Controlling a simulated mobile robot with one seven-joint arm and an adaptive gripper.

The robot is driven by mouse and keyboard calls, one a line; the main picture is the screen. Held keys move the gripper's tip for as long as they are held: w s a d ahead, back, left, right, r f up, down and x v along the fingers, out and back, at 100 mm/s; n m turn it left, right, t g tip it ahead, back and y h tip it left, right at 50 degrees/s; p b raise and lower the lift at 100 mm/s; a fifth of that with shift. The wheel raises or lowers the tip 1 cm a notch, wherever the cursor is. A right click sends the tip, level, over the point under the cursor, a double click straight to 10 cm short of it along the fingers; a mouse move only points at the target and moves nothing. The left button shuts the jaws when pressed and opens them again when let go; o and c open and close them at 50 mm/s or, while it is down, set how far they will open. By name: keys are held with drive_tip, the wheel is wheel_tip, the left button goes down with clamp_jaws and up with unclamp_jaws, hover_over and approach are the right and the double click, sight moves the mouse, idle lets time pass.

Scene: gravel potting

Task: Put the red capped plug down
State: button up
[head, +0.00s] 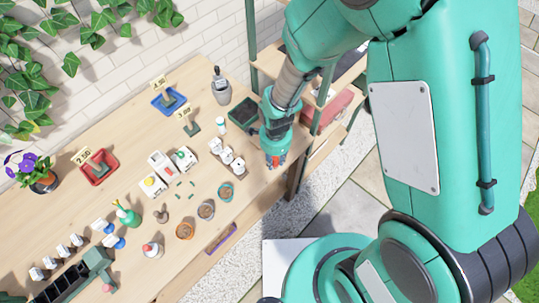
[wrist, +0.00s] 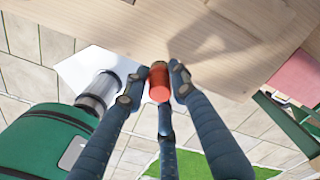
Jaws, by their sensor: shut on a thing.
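The red capped plug (wrist: 159,82) is between the fingertips of my gripper (wrist: 155,84) in the wrist view, its red end showing. The fingers press on it from both sides. In the head view my gripper (head: 275,161) is at the right end of the wooden table (head: 255,185), near the front edge, and only small bits of red show at its tips. In the wrist view the plug appears in front of the table edge (wrist: 200,72). I cannot tell how high it is above the tabletop or whether it touches it.
Small round pots (head: 206,210) line the table's front, left of my gripper. White cups (head: 227,155) and a dark green tray (head: 243,112) stand close by. A shelf rack (head: 318,118) stands beyond the table's right end. Some bare wood lies around the gripper.

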drive_tip(key=shift+w+a+f, duration=0.1)
drive_tip(key=shift+w+a, duration=0.2)
drive_tip(key=shift+w, duration=0.45)
drive_tip(key=shift+w+a+f, duration=0.1)
drive_tip(key=shift+w+a, duration=0.2)
drive_tip(key=shift+w, duration=0.4)
drive_tip(key=shift+w+a+f, duration=0.1)
drive_tip(key=shift+w+a, duration=0.2)
drive_tip(key=shift+w, duration=0.45)
drive_tip(key=shift+f+b, duration=0.6)
drive_tip(key=shift+f, duration=1.1)
drive_tip(key=shift+f, duration=0.15)
drive_tip(key=o, duration=1)
wheel_tip(320, 180, up, 12)
drive_tip(key=p, duration=0.2)
drive_tip(key=shift+r, duration=0.2)
